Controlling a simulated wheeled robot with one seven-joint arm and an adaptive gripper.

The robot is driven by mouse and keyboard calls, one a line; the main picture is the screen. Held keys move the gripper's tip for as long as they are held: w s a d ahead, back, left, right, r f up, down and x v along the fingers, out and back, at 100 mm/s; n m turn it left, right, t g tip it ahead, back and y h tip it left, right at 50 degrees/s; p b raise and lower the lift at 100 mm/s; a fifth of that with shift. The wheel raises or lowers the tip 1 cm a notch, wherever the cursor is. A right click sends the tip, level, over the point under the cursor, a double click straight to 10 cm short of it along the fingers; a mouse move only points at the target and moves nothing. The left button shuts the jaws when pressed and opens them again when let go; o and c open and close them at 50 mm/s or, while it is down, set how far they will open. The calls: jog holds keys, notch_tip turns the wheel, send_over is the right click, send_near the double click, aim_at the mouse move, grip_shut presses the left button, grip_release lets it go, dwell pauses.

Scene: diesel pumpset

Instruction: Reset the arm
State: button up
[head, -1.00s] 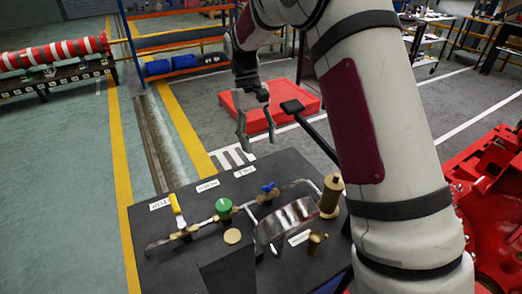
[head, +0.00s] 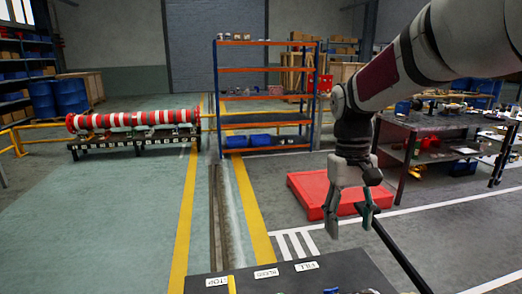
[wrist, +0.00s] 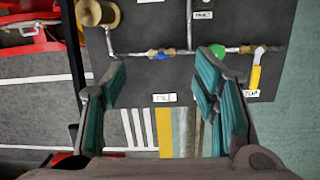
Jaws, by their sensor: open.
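My gripper (head: 350,208) hangs at the end of my arm, fingers pointing down and apart, with nothing between them. In the head view it is above and beyond the dark panel (head: 300,278), which shows only at the bottom edge. In the wrist view, my gripper (wrist: 165,95) is open, and the panel (wrist: 225,65) fills the upper part with its pipework. A yellow-handled valve (wrist: 256,70), a green knob (wrist: 217,50) and a blue-handled valve (wrist: 160,54) show there. The fingers appear clear of the valves.
A red platform (head: 312,195) lies on the floor behind my gripper. A black bar (head: 395,250) slants up near the panel. A shelving rack (head: 265,42) stands behind, a workbench (head: 440,125) at right. The floor at left is clear.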

jog(key=s+r+t+p, duration=0.1)
jog(key=s+r+t, duration=0.1)
jog(key=s, duration=1)
jog(key=s+r+m+t+p, duration=0.1)
jog(key=s+r+t, duration=0.2)
jog(key=s, duration=0.8)
jog(key=shift+s+d+r+t+y, duration=0.3)
jog(key=shift+s+d+t, duration=0.1)
jog(key=shift+d+t, duration=0.1)
jog(key=shift+o, duration=0.2)
